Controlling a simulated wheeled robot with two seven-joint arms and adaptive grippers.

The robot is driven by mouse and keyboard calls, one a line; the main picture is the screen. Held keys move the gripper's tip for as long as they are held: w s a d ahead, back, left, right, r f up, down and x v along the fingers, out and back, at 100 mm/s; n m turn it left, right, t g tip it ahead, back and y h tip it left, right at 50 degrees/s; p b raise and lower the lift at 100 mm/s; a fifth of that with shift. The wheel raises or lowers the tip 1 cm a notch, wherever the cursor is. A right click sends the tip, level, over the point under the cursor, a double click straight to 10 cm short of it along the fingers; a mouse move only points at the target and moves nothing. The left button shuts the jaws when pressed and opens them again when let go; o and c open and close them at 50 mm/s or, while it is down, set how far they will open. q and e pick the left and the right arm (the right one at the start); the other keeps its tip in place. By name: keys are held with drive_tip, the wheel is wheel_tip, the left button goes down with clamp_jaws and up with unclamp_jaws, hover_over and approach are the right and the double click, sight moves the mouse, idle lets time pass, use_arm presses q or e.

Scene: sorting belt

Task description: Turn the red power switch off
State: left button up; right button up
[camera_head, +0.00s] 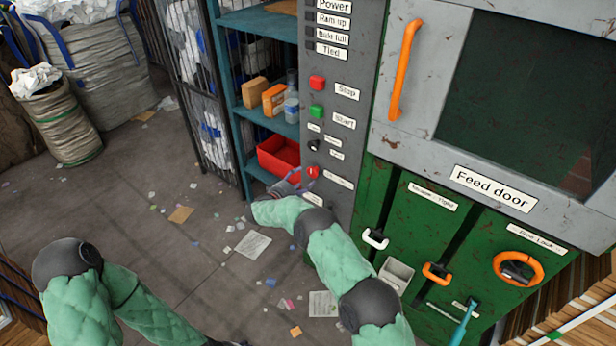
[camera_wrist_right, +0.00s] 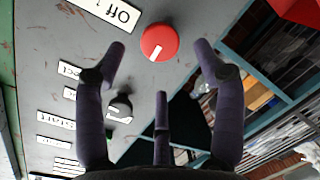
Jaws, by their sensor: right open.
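The red power switch (camera_head: 313,172) is a round red knob low on the grey control panel. In the right wrist view, the knob (camera_wrist_right: 159,42) carries a short white mark, and an "Off" label (camera_wrist_right: 115,12) sits beside it. My right gripper (camera_head: 291,184) is just left of the knob in the head view. In the right wrist view, my right gripper (camera_wrist_right: 160,72) is open, its dark fingers spread with the knob ahead between the tips. I see no contact with the knob. My left arm shows at the lower left, but its gripper is out of view.
A red stop button (camera_head: 317,82), a green start button (camera_head: 316,112) and a small black selector (camera_head: 314,145) sit above on the panel. A blue shelf (camera_head: 258,119) with a red bin (camera_head: 279,156) stands left. The green machine with its feed door handle (camera_head: 404,68) is right.

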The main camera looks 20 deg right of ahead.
drive_tip(key=f+v, duration=0.1)
drive_tip(key=v, duration=0.5)
drive_tip(key=shift+s+a+r, duration=0.15)
drive_tip(key=shift+r, duration=0.35)
drive_tip(key=s+f+y, duration=0.5)
drive_tip(key=s+f, duration=0.1)
drive_tip(key=f, duration=0.3)
drive_tip(key=s+f+y, duration=0.5)
drive_tip(key=f, duration=0.3)
drive_tip(key=s+a+f+m+g+y, duration=0.1)
drive_tip(key=s+a+m+g+y, duration=0.1)
drive_tip(key=s, duration=1.5)
drive_tip(key=s+a+f+m+g+y, duration=0.1)
drive_tip(key=s+g+y, duration=0.3)
drive_tip(key=s, duration=1.3)
drive_tip(key=a+m+g, duration=0.1)
drive_tip(key=g, duration=0.2)
drive_tip(key=shift+s+f+m+g+y, duration=0.25)
drive_tip(key=shift+f+m+g+y, duration=0.05)
drive_tip(key=shift+f+m+y, duration=0.1)
